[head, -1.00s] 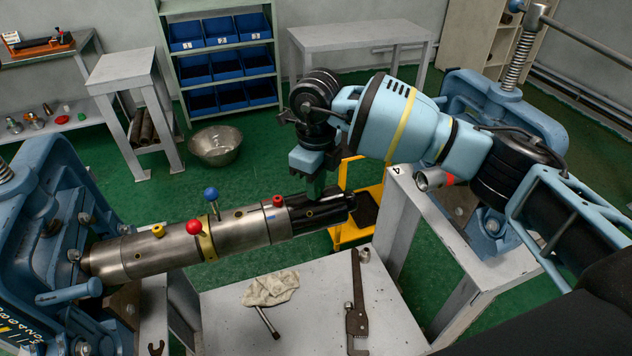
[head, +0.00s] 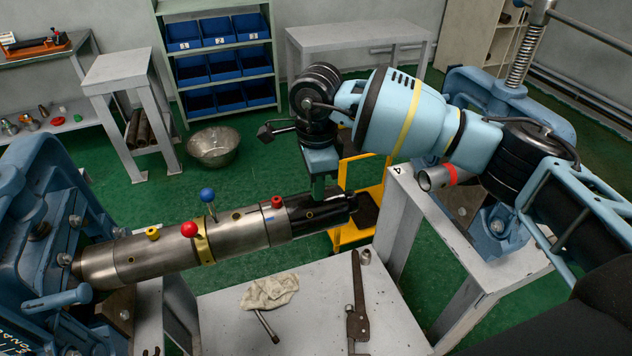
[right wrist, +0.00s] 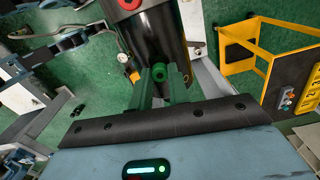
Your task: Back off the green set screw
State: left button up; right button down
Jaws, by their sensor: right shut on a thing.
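A steel pipe tool (head: 130,262) lies across the head view, its left end at a blue vise (head: 45,190) and its black end section (head: 338,207) to the right. My right gripper (head: 318,200) points down onto that black section. In the right wrist view the green set screw (right wrist: 159,72) stands on the dark end section (right wrist: 150,35), between the green fingers of my right gripper (right wrist: 161,82), which are shut on it. In the head view the fingers hide the screw. My left gripper is not in view.
Red (head: 189,229), blue (head: 207,195) and yellow (head: 152,234) knobs stand along the tool. A bench (head: 225,325) below holds a rag (head: 270,291) and a wrench (head: 357,315). A yellow cart (head: 348,236) is behind; a second blue vise (head: 520,105) stands at right.

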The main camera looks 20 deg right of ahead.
jog(key=shift+f+n, duration=0.2)
jog(key=shift+n, duration=0.1)
jog(key=shift+s, duration=0.1)
jog(key=c, duration=1.3)
grip_release()
jog(key=shift+r, duration=0.1)
jog(key=shift+r, duration=0.1)
jog(key=shift+r, duration=3.8)
